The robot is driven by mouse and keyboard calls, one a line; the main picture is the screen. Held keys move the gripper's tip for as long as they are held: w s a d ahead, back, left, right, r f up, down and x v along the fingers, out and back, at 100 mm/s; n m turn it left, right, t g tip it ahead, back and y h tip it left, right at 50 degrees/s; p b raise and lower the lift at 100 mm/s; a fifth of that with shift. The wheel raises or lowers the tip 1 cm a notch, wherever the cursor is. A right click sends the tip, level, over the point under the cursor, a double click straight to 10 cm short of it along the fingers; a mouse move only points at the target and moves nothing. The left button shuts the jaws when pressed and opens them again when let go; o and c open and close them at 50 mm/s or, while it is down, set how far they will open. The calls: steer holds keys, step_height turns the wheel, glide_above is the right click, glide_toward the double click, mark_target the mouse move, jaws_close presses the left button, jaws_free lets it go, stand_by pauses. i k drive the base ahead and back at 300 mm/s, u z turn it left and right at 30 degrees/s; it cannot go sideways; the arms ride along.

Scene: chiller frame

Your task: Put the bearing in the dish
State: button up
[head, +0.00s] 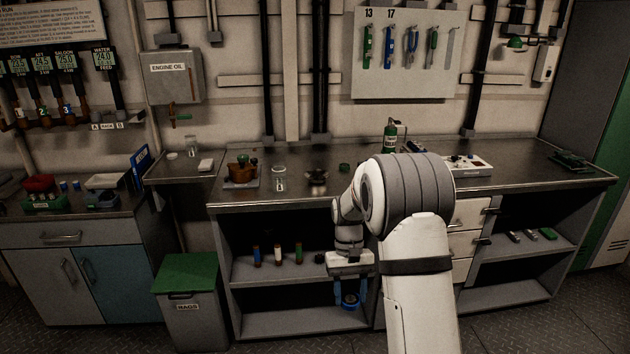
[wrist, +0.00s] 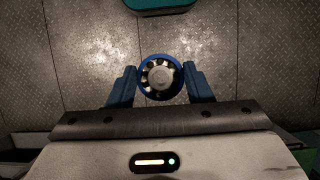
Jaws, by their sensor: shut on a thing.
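My gripper (head: 350,292) hangs low in front of the open lower shelves of the bench, pointing down. Its blue fingers are shut on the bearing (wrist: 160,77), a round blue-rimmed ring with balls showing around a pale centre. The bearing also shows between the fingers in the head view (head: 350,299), clear of the shelves as far as I can tell. A small dark metal bowl (head: 317,178), which may be the dish, stands on the bench top, above and left of my gripper. The wrist view does not show it.
Small bottles (head: 277,254) stand on the shelf left of my gripper. A green-lidded bin (head: 188,280) stands at left. Floor plates lie below.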

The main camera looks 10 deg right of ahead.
mark_target(317, 178)
steer(key=z, duration=0.1)
steer(key=i, duration=1.15)
steer(key=u, duration=0.05)
